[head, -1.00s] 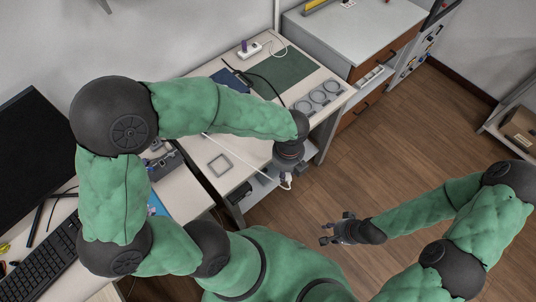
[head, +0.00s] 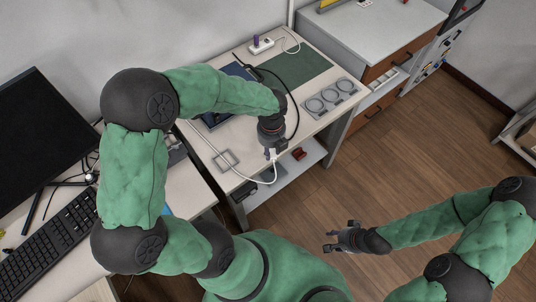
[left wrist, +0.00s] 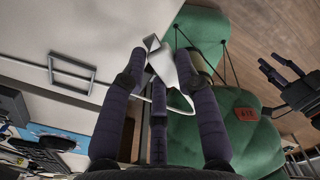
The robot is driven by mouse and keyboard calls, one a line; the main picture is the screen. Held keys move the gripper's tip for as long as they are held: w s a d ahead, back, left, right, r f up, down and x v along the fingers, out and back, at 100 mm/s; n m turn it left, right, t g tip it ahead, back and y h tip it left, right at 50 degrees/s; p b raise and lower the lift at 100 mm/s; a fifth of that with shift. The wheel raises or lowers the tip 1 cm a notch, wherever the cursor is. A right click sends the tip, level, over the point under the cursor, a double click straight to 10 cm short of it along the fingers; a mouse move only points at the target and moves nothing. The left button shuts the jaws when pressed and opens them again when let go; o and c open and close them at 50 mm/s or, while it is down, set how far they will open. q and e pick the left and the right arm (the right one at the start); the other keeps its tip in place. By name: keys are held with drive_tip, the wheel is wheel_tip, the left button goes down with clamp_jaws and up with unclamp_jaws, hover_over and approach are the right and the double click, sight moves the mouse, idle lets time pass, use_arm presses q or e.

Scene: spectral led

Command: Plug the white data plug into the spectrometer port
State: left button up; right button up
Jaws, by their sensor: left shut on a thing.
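My left gripper (head: 272,152) is over the front edge of the white workbench, pointing down, with its fingers shut on the white data plug (left wrist: 158,58). In the left wrist view the plug sits between the fingertips, which partly cover it. A white cable (head: 238,175) loops from the plug back to the left over the bench. My right gripper (head: 334,238) is open and empty above the floor, well away from the bench; it also shows in the left wrist view (left wrist: 276,72). I cannot make out the spectrometer port; my left arm covers part of the bench.
A square grey frame (head: 225,160) lies on the bench left of my left gripper. A tray with ring holders (head: 329,97), a green mat (head: 303,66) and a power strip (head: 262,46) are farther back. A black cable curves beside my left gripper. A lower shelf holds a red item (head: 298,153).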

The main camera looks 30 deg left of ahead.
use_arm(q)
drive_tip(key=shift+w+a+f+b, duration=0.25)
drive_tip(key=shift+a+f, duration=0.15)
drive_tip(key=shift+f, duration=0.2)
drive_tip(key=shift+w+a+f+b, duration=0.2)
drive_tip(key=shift+a+f, duration=0.2)
drive_tip(key=shift+f, duration=0.15)
drive_tip(key=shift+f+b, duration=0.45)
drive_tip(key=shift+f, duration=0.85)
drive_tip(key=shift+f, duration=0.15)
drive_tip(key=o, duration=0.8)
drive_tip(key=shift+o, duration=0.2)
